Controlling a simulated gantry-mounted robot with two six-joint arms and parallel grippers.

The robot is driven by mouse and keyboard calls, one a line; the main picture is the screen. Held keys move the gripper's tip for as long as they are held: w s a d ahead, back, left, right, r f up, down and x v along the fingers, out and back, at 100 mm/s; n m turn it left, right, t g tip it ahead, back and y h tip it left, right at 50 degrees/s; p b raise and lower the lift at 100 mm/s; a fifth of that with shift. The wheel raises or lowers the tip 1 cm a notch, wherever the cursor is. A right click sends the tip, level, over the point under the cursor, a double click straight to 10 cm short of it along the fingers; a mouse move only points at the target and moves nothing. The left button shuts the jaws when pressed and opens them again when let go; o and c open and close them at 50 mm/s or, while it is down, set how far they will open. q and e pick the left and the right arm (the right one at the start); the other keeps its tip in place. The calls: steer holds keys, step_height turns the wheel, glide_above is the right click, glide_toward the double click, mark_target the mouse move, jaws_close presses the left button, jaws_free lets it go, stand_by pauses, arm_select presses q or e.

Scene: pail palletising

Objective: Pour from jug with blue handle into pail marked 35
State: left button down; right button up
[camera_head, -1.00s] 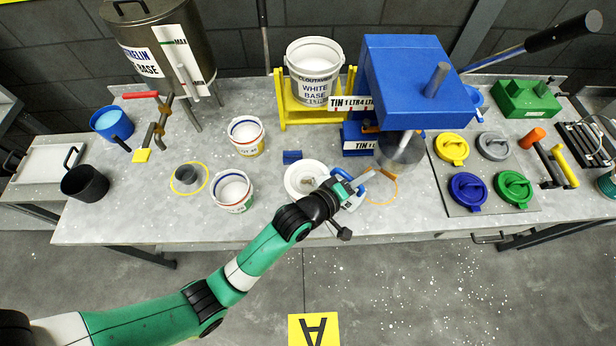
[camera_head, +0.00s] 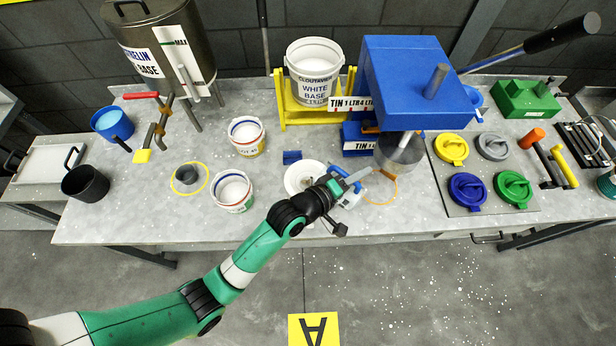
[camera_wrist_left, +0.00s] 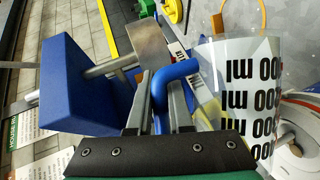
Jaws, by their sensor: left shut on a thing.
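My left gripper (camera_head: 348,186) is shut on the blue handle (camera_wrist_left: 172,76) of a clear jug (camera_wrist_left: 236,90) with black ml markings. In the head view the jug (camera_head: 352,197) is largely hidden by the gripper, above the front part of the bench; its tilt is hard to tell. Two small white pails stand left of it: a rear pail (camera_head: 246,137) and a front pail (camera_head: 233,191), both open with coloured rims. Their label numbers are too small to read, so I cannot tell which is marked 35. My right gripper is out of view.
A white round dish (camera_head: 303,178) lies just left of the gripper. A blue press (camera_head: 412,80) stands behind, with a grey cylinder (camera_head: 400,152) below it. A yellow stand (camera_head: 283,108) bears a large white pail (camera_head: 314,70). Coloured lids (camera_head: 468,188) lie at right.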

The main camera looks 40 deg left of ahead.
arm_select(q)
steer(key=shift+s+a+r+n, duration=0.1)
steer(key=shift+a+r+n, duration=0.15)
steer(key=shift+a, duration=0.3)
steer(key=shift+s+a+r+n, duration=0.1)
steer(key=shift+a+r+n, duration=0.05)
steer(key=shift+a+r, duration=0.3)
stand_by(0.7)
steer(key=shift+s+a+r+n+t+h, duration=0.15)
steer(key=shift+a+r+n+t+h, duration=0.35)
steer(key=shift+a, duration=0.3)
stand_by(0.8)
steer(key=shift+a+r+n, duration=0.4)
steer(key=shift+a+n, duration=0.1)
steer(key=d+f, duration=0.1)
steer(key=d+m, duration=0.1)
steer(key=d+f+m, duration=0.1)
steer(key=d, duration=0.1)
steer(key=shift+w+f+g+y, duration=0.25)
steer(key=shift+f+g+y, duration=0.05)
steer(key=shift+g+y, duration=0.1)
steer(key=shift+a, duration=0.2)
